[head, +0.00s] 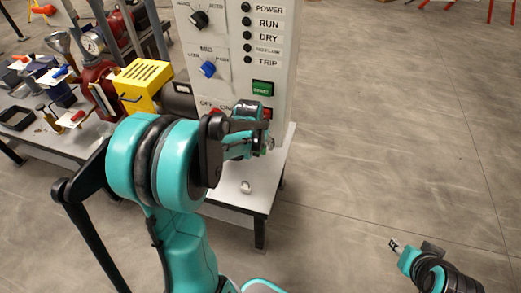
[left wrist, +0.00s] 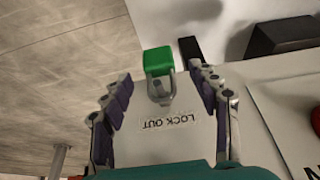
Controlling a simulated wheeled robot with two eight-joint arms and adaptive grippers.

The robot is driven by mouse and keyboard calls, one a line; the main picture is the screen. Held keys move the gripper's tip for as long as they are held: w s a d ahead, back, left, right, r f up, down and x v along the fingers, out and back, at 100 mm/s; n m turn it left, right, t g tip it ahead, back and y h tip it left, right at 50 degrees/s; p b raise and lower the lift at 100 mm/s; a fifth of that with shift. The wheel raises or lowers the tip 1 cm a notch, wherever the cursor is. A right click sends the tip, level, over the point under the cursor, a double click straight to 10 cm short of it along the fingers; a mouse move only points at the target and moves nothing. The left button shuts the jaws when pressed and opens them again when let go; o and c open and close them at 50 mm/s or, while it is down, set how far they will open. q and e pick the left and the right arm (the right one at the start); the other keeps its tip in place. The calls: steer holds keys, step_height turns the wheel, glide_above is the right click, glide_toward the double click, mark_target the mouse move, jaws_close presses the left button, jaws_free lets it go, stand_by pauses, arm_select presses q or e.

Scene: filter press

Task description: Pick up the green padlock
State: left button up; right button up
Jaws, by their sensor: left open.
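The green padlock (left wrist: 157,61) hangs in the left wrist view with its grey shackle towards a pale plate lettered LOCK OUT (left wrist: 168,122), which reads upside down. My left gripper (left wrist: 161,84) is open, with one finger on each side of the shackle and a gap on both sides. The green body lies just beyond the fingertips. In the head view my left gripper (head: 262,143) is at the lower front of the control panel (head: 235,60), and I cannot make out the padlock there. My right gripper (head: 394,244) is low over the floor at the right, too small to judge.
The panel carries knobs, lamps and a green START button (head: 262,88). It stands on a grey table (head: 225,205) with a small pale item (head: 246,187) at its front. A yellow guard (head: 143,84) and red pump parts (head: 100,85) are at the left. Open floor lies right.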

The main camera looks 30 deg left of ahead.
mark_target(261, 146)
arm_select(q)
steer(key=b+x, duration=0.1)
steer(key=x, duration=0.2)
steer(key=shift+f, duration=0.1)
steer(key=shift+w+f, duration=0.2)
steer(key=shift+f, duration=0.15)
steer(key=shift+r, duration=0.1)
steer(key=c, duration=1.3)
steer(key=shift+r, duration=0.1)
